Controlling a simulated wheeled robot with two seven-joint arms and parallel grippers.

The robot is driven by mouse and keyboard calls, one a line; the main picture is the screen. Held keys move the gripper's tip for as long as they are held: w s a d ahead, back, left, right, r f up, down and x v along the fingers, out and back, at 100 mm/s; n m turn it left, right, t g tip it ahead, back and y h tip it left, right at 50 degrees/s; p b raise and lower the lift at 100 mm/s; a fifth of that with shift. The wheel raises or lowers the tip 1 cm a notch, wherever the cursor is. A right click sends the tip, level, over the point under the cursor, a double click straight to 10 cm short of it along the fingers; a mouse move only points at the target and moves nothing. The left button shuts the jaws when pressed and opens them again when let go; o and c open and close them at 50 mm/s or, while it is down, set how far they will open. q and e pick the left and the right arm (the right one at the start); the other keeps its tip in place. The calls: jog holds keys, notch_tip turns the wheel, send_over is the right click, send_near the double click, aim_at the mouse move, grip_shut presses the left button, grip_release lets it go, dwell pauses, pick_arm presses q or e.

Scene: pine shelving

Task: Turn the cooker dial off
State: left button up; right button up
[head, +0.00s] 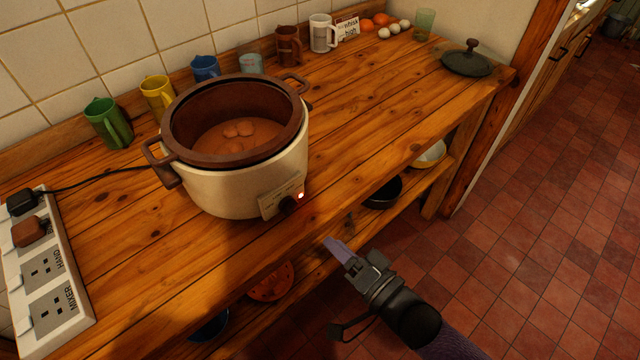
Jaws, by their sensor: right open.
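The cooker (235,180), a cream pot with a brown rim and side handles, stands open near the front of the wooden counter with brown food inside. Its dark dial (288,204) is on a small panel low on its front right, beside a lit red light (300,195). My right gripper (335,246) is open and empty, just off the counter's front edge, below and to the right of the dial, not touching it. The dial's exact setting is too small to read. My left gripper is not in view.
A power strip (45,270) with plugs lies at the left. Several mugs, including a green one (107,122), line the wall. The cooker's dark lid (467,60) lies at the counter's far right. Bowls sit on the lower shelf (405,185). The counter right of the cooker is clear.

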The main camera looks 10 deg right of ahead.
aim_at(295, 208)
jog(key=b+x, duration=0.2)
jog(key=x, duration=0.6)
jog(key=shift+w+a, duration=0.2)
jog(key=shift+a, duration=0.15)
jog(key=shift+w+a, duration=0.35)
jog(key=shift+w, duration=0.1)
jog(key=shift+c, duration=0.2)
grip_shut()
